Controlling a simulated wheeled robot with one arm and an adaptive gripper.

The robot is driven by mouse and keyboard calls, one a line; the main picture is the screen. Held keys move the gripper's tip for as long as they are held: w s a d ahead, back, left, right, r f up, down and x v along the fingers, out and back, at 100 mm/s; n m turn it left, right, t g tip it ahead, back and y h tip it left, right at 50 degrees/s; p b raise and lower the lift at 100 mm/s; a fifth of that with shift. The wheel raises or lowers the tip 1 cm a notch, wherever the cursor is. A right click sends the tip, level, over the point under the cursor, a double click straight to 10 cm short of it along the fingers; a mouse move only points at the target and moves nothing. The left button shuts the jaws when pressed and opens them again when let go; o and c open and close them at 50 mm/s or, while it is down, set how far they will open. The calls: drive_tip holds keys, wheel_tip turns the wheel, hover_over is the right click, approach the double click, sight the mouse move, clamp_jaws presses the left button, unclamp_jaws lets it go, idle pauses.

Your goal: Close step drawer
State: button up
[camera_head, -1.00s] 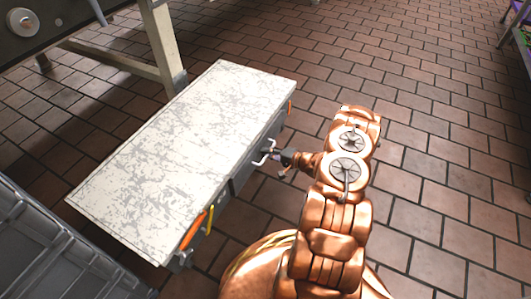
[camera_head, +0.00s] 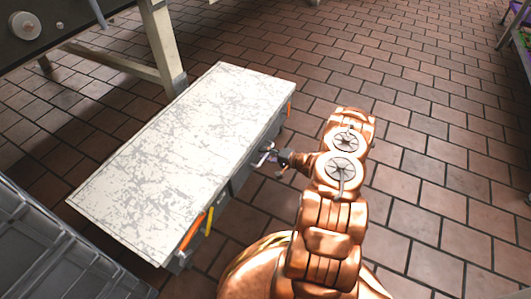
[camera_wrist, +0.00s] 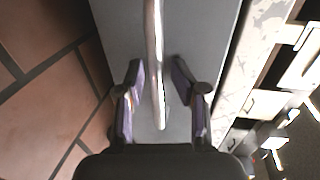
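The step drawer is a low box with a worn white top (camera_head: 180,150) on the tiled floor. Its dark grey front (camera_head: 243,172) faces my arm, and how far the drawer stands out is hard to tell under the top. My gripper (camera_head: 273,157) is at the metal handle (camera_head: 265,148) on that front. In the wrist view, the shiny handle bar (camera_wrist: 155,60) runs between the two spread fingers of my gripper (camera_wrist: 157,85), with a gap on each side. The grey drawer front (camera_wrist: 205,45) lies close behind the bar.
A table leg (camera_head: 163,45) stands behind the step at the upper left. A grey slatted crate (camera_head: 50,255) is close at the lower left. The brick-tiled floor (camera_head: 420,100) to the right is clear.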

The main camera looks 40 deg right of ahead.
drive_tip(key=v, duration=1.2)
drive_tip(key=shift+f, duration=0.1)
idle(0.5)
